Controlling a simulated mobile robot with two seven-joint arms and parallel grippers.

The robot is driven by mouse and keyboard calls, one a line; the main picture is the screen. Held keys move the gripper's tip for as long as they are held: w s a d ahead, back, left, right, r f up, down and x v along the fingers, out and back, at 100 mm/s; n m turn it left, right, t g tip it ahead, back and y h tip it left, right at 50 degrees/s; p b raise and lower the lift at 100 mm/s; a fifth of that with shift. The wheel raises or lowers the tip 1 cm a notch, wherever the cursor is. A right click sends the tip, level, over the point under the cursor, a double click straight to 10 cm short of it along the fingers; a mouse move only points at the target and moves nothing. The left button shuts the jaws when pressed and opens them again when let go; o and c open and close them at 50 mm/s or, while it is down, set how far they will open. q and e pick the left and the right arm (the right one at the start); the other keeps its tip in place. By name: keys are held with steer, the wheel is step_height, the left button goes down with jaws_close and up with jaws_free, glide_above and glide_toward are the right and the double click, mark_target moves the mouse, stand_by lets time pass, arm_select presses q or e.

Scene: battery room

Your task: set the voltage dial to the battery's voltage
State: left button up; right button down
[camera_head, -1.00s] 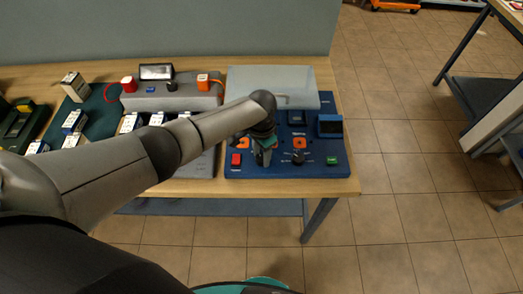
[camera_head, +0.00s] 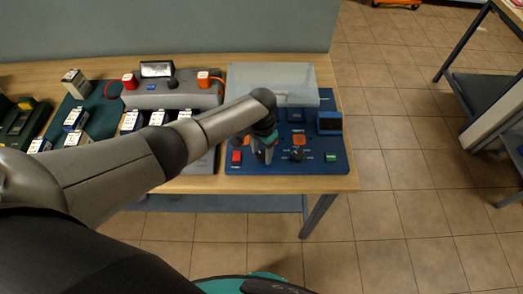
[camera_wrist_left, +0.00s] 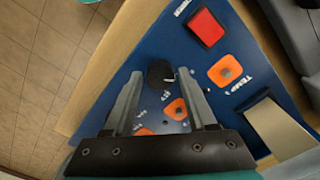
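The blue panel (camera_head: 318,169) lies at the right end of the wooden table. A black dial (camera_head: 297,156) with small white labels around it is at the panel's front edge; it also shows in the left wrist view (camera_wrist_left: 160,73). The dial's setting is too small to read. My left gripper (camera_head: 265,157) points down over the panel, left of the dial in the head view. Its fingers are open (camera_wrist_left: 158,76), and the dial appears between their tips in the wrist view. I cannot tell if they touch it. No battery voltage is readable. My right gripper is not in view.
A red switch (camera_head: 236,157) and a green button (camera_head: 331,157) flank the dial. Orange plates (camera_head: 299,140) sit behind. A pale translucent cover (camera_head: 272,80) and a grey meter unit (camera_head: 150,101) stand farther back. Several small batteries (camera_head: 76,118) stand at the left.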

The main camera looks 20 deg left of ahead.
mark_target(262, 155)
arm_select(q)
steer(key=shift+o, duration=1.3)
step_height(262, 155, up, 15)
steer(key=p, duration=0.2)
steer(key=shift+p, duration=0.4)
steer(key=shift+r, duration=0.1)
